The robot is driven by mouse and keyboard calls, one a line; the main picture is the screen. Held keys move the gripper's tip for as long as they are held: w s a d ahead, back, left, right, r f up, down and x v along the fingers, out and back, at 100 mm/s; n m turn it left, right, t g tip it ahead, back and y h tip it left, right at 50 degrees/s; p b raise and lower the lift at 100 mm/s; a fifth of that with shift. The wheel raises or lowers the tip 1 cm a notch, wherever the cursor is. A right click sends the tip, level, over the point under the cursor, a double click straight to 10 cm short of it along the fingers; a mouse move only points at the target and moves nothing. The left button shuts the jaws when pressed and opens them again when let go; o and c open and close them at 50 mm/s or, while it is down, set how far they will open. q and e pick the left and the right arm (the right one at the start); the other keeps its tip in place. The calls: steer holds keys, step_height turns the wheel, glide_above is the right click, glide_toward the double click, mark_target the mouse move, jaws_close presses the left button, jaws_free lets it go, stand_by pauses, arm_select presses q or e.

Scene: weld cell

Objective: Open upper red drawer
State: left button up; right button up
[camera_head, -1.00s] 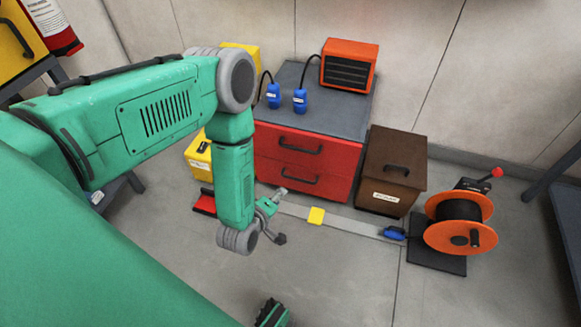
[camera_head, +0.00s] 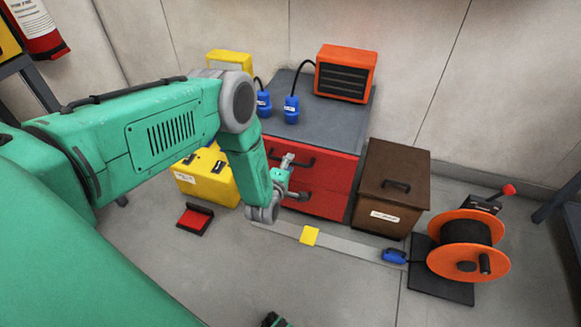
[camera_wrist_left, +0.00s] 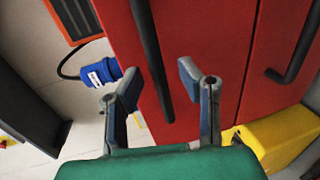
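The red cabinet's upper drawer (camera_head: 330,164) looks flush and shut. Its dark bar handle (camera_head: 300,161) is partly behind my left gripper (camera_head: 296,178), which is open at the drawer front. In the left wrist view my gripper (camera_wrist_left: 160,95) has its two fingers spread and empty. The upper handle (camera_wrist_left: 152,60) shows between the fingers, its end near them; I cannot tell how deep it sits between them. The lower drawer's handle (camera_wrist_left: 296,45) is to the right there. In the head view the lower drawer (camera_head: 325,203) is partly covered by the gripper.
A brown box (camera_head: 390,180) stands right of the cabinet, with an orange cable reel (camera_head: 468,262) beyond it. Yellow cases (camera_head: 208,178) stand on the left. An orange heater (camera_head: 345,73) and blue plugs (camera_head: 291,112) are on the cabinet top. The front floor is mostly clear.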

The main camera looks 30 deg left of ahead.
arm_select(q)
steer(key=shift+w+a+f, duration=0.15)
steer(key=shift+w+a, duration=0.1)
steer(key=shift+w, duration=0.4)
jaws_close()
steer(key=shift+s, duration=0.1)
